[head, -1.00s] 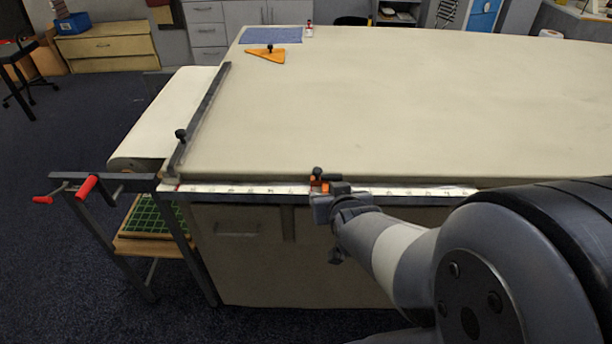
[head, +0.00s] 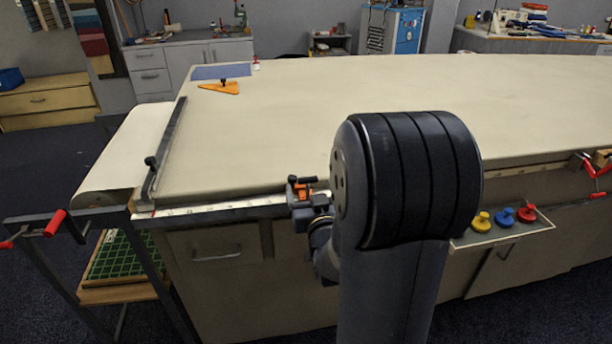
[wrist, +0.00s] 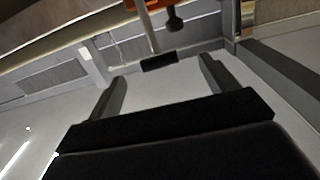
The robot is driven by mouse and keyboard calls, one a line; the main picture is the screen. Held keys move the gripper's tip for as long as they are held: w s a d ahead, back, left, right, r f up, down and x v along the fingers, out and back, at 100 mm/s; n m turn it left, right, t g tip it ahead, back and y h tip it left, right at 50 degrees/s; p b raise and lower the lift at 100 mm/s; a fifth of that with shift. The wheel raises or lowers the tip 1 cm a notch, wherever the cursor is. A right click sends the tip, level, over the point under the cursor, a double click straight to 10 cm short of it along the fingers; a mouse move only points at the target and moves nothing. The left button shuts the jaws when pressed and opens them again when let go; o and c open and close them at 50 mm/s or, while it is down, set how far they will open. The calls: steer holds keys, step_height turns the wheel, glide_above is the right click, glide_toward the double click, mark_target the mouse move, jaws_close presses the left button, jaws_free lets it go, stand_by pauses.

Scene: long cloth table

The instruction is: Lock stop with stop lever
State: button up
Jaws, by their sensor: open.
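The stop (head: 299,191) is a small orange block with black parts, on the white scale rail (head: 215,208) along the table's front edge. A short black bar, seemingly its stop lever (head: 304,180), lies roughly level on top. My gripper (head: 302,214) is just in front of and below the stop, partly hidden by my arm. In the wrist view my gripper (wrist: 160,82) is open and empty. A black grip on a pale rod, likely the lever (wrist: 160,62), shows just beyond and between the fingertips. A black knob (wrist: 175,22) and some orange show above it.
A dark bar with a knob (head: 165,150) crosses the table's left end. Red crank handles (head: 54,223) stick out at the left. An orange triangle (head: 219,88) lies far back. A tray with yellow, blue and red knobs (head: 505,216) is at the right front.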

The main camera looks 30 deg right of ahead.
mark_target(308, 182)
steer(key=x, duration=0.6)
steer(key=shift+w+p, duration=0.3)
steer(key=shift+c, duration=0.4)
steer(key=c, duration=1.3)
steer(key=shift+f, duration=0.1)
